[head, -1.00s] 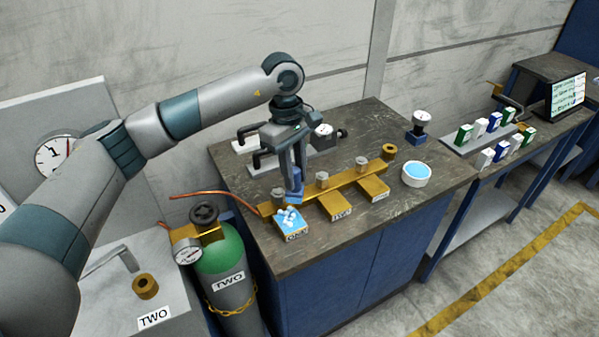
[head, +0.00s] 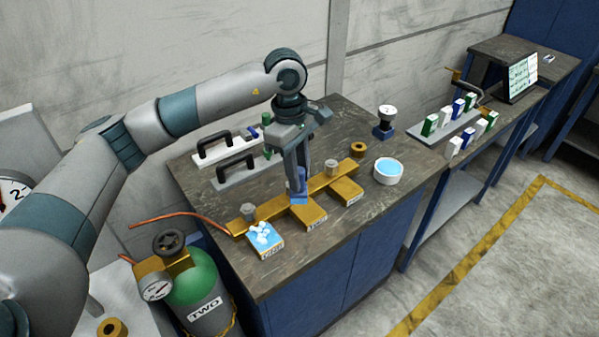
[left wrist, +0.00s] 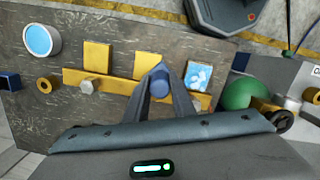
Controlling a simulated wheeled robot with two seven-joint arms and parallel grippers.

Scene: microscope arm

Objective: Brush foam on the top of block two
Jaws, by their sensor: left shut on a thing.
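My left gripper (head: 299,170) is shut on a blue brush (head: 299,190), pointing down over the rear of the middle block, block two (head: 311,218). Whether the bristles touch it is unclear. Block two's top looks bare brass. The left block (head: 265,241) has blue and white foam on top. The right block (head: 347,193) looks bare. All three stick out from a brass manifold bar (head: 273,211). A white dish with blue liquid (head: 388,172) stands to the right. In the left wrist view the fingers (left wrist: 160,78) pinch the blue brush (left wrist: 163,84). My right gripper is out of view.
A gauge on a blue base (head: 385,121) stands at the back right. A green gas cylinder (head: 196,285) stands left of the bench. A copper tube (head: 178,215) leaves the bar's left end. The front right bench top is clear.

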